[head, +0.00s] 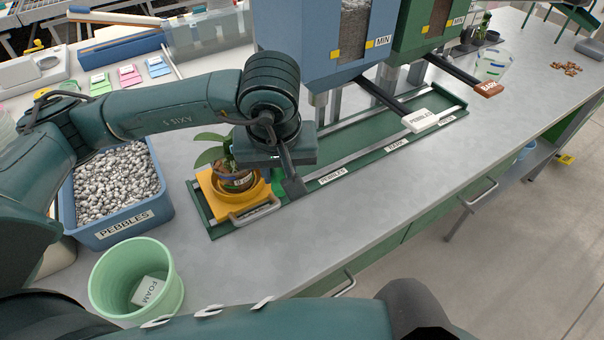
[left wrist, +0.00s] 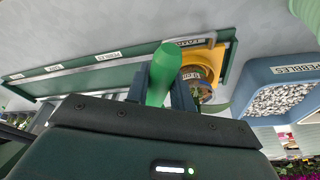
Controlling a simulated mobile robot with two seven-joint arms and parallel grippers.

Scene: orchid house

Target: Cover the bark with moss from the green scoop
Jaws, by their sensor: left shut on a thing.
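My left gripper (head: 292,184) is at the right side of the potted plant, shut on the green scoop. In the left wrist view the scoop's green handle (left wrist: 161,77) stands between the fingers; in the head view only a bit of green (head: 275,181) shows beside the pot. The pot (head: 236,181), with green leaves (head: 210,150), sits in a yellow carrier (head: 213,187) on the green rail. It also shows in the left wrist view (left wrist: 205,91). The arm hides part of the pot, so bark and moss cannot be made out. My right gripper is out of view.
A blue pebble bin (head: 165,212) stands left of the carrier. A green bucket (head: 170,290) with a foam block is in front. Blue (head: 300,45) and green (head: 408,35) dispensers stand over the rail (head: 350,160). The bench's right front is clear.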

